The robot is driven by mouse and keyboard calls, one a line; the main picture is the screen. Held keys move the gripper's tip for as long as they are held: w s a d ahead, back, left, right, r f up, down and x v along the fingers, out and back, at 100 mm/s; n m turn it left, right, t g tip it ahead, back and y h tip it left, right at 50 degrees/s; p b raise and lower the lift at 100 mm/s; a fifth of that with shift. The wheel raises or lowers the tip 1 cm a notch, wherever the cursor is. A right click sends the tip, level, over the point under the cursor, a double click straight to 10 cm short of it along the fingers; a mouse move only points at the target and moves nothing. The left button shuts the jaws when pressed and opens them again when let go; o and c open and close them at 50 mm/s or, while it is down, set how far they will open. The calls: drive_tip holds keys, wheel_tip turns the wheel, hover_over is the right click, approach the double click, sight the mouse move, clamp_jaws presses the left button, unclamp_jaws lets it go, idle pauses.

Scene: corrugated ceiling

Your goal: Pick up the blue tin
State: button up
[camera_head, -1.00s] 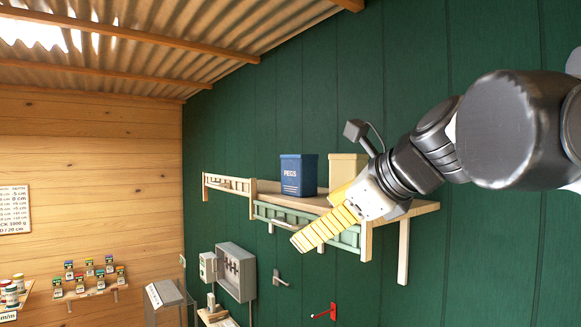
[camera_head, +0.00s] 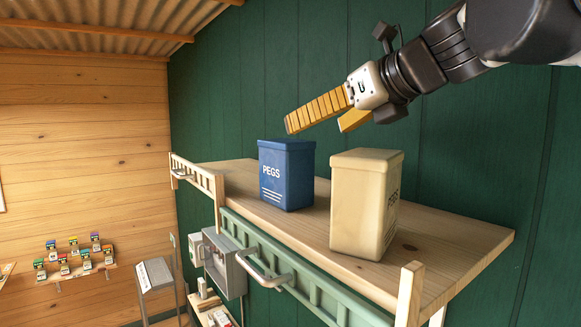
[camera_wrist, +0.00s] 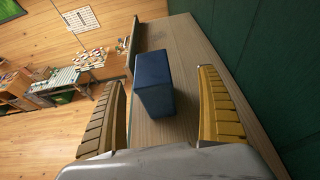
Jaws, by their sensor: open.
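The blue tin (camera_head: 286,176), lettered PEGS, stands upright on a wooden shelf (camera_head: 440,232) against the green wall. My gripper (camera_head: 318,120) is above the shelf, its yellow fingers pointing left, apart from the tin in the head view. In the wrist view the blue tin (camera_wrist: 154,82) lies ahead between the two spread fingers of my gripper (camera_wrist: 166,100), with a gap on each side. The gripper is open and empty.
A cream PEGS tin (camera_head: 362,204) stands on the shelf to the right of the blue one. A green slatted rail (camera_head: 290,275) with a handle runs along the shelf's front. A low wooden rail (camera_head: 196,180) is at its left end. Bare shelf lies between and around the tins.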

sight(287, 141)
drive_tip(key=x, duration=0.2)
drive_tip(key=p+x, duration=0.1)
drive_tip(key=x, duration=0.1)
drive_tip(key=a+p+x, duration=0.1)
drive_tip(key=x, duration=0.1)
drive_tip(key=shift+s+a, duration=0.1)
drive_tip(key=shift+s, duration=0.1)
drive_tip(key=shift+w+a+f+p, duration=0.15)
drive_tip(key=shift+a+f+p, duration=0.05)
drive_tip(key=shift+a, duration=0.2)
drive_tip(key=shift+w+a+f+p, duration=0.15)
drive_tip(key=shift+w+a+f, duration=0.1)
drive_tip(key=shift+a, duration=0.2)
drive_tip(key=shift+w+a+f, duration=0.15)
drive_tip(key=shift+a, duration=0.05)
drive_tip(key=shift+w+f, duration=0.25)
drive_tip(key=shift+w, duration=0.3)
drive_tip(key=shift+s+r, duration=0.1)
drive_tip(key=shift+s, duration=0.25)
drive_tip(key=c, duration=1.2)
drive_tip(key=shift+c, duration=1.4)
drive_tip(key=shift+w, duration=0.15)
